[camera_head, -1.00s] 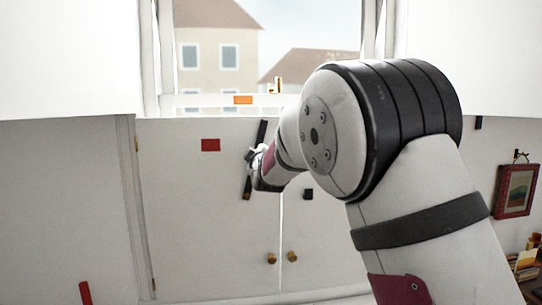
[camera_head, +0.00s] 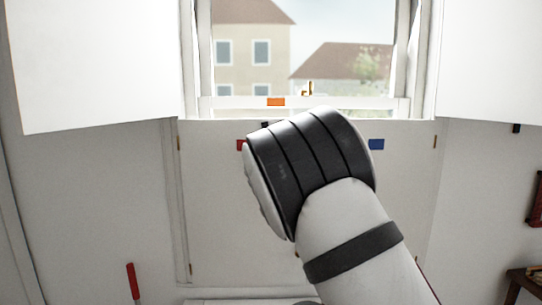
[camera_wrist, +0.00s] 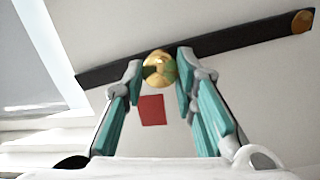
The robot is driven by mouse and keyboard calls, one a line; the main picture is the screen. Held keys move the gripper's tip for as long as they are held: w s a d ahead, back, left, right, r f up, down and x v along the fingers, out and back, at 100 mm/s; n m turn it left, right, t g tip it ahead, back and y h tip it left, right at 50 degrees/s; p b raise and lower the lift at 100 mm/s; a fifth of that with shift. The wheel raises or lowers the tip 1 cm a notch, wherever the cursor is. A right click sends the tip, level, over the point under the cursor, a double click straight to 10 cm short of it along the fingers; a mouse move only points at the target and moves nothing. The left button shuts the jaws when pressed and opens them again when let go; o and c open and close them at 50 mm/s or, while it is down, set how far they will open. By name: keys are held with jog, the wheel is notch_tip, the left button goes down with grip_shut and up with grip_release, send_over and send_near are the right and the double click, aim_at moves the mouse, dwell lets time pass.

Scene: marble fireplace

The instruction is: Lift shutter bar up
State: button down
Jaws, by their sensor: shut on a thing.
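The shutter bar (camera_wrist: 225,47) is a long dark bar across the pale shutter panel in the wrist view, slanted in that picture. A round brass knob (camera_wrist: 160,65) sits on it, and another brass disc (camera_wrist: 302,21) is at its far right end. My gripper (camera_wrist: 159,78) has its two fingers closed on either side of the first knob. In the head view, my arm hides the gripper and most of the bar; a small dark piece, probably its tip, shows (camera_head: 266,124) above the arm.
A red patch (camera_wrist: 152,110) is on the panel below the knob. The head view shows an orange patch (camera_head: 276,102) on the window frame and a blue patch (camera_head: 376,144) right of my arm. Open white shutters (camera_head: 90,65) flank the window. A red stick (camera_head: 133,281) stands at lower left.

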jog(key=shift+a, duration=0.15)
jog(key=c, duration=1.3)
grip_release()
jog(key=s, duration=1.2)
